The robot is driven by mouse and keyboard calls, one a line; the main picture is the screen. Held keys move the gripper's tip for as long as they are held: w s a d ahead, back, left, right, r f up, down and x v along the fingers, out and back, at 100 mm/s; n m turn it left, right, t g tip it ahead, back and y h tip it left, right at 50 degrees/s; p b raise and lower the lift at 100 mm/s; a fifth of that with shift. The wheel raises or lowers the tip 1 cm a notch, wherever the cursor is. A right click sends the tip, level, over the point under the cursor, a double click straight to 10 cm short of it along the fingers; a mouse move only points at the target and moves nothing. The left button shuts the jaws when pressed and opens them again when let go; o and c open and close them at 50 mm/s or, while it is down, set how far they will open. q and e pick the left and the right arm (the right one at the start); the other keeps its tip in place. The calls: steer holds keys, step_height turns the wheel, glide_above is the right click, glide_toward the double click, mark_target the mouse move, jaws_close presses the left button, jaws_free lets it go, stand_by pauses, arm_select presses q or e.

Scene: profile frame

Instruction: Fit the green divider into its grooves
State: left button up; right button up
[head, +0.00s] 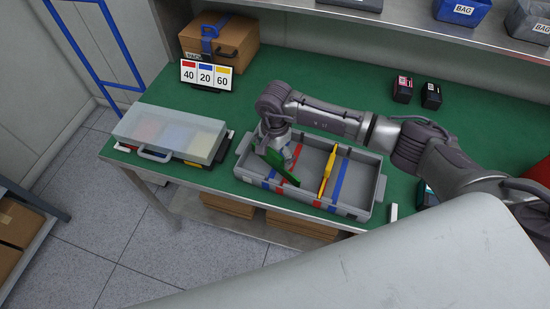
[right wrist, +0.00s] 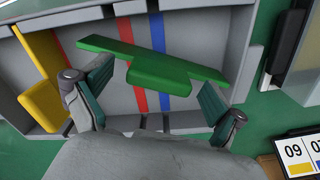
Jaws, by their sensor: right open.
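The grey tray (head: 362,172) sits on the green bench, with red and blue stripes marked across it. The green divider (head: 283,168) is in the tray's left part. It runs askew to the stripes, and in the right wrist view the green divider (right wrist: 150,62) crosses a red and a blue stripe. My right gripper (head: 277,143) is over its far end. In the right wrist view my right gripper (right wrist: 157,85) is open, with the divider's tab between the spread fingers. I cannot tell whether they touch. My left gripper is not in view.
A yellow divider (head: 327,172) stands across the tray, left of a blue stripe (head: 341,180). A clear-lidded case (head: 170,132) lies left of the tray. A number card (head: 206,75) and a brown case (head: 222,42) stand behind. Two small dark boxes (head: 402,89) are at back right.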

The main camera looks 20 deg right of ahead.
steer(key=c, duration=1.4)
steer(key=shift+c, duration=0.2)
